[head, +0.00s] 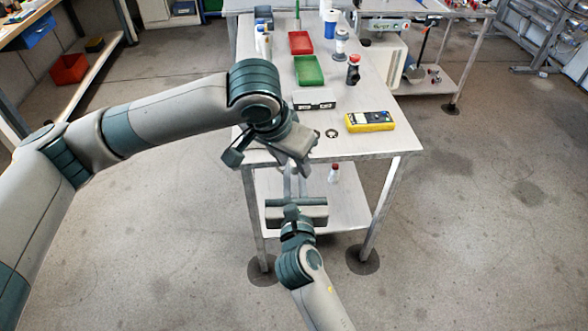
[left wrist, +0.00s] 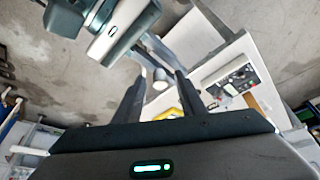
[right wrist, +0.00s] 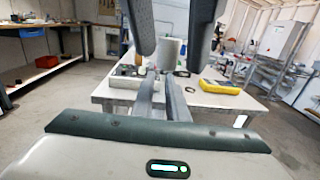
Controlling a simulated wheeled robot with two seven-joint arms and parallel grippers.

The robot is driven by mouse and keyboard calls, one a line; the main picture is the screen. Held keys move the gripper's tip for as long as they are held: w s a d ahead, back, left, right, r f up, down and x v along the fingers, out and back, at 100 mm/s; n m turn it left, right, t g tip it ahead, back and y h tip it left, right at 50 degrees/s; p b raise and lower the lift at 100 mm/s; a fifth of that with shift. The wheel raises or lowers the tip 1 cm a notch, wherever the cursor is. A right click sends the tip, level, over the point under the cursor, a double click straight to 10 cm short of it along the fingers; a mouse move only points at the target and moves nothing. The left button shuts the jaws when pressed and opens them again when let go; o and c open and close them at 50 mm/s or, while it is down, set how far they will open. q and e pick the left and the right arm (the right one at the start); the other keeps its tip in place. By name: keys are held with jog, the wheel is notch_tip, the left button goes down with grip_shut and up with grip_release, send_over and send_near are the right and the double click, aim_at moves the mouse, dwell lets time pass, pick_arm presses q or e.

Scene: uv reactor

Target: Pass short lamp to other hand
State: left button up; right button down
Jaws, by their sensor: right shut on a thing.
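The short lamp shows as a pale grey-white cylinder in the right wrist view (right wrist: 173,54) and in the left wrist view (left wrist: 160,78). My right gripper (right wrist: 163,85) is shut on its near end and points toward the workbench. My left gripper (left wrist: 160,82) comes from above, open, with one finger on each side of the lamp. I cannot tell whether those fingers touch it. In the head view, the left gripper (head: 292,162) is just above the right gripper (head: 293,188), in front of the bench edge. The lamp is largely hidden there.
The workbench (head: 370,143) holds a yellow multimeter (head: 370,121), a ring (head: 331,133), a grey case (head: 314,101), a green tray (head: 308,70), a red tray (head: 300,42) and several bottles. A small red-capped bottle (head: 334,174) stands on the lower shelf. The floor on both sides is open.

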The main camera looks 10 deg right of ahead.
pick_arm(q)
jog(key=v, duration=1.2)
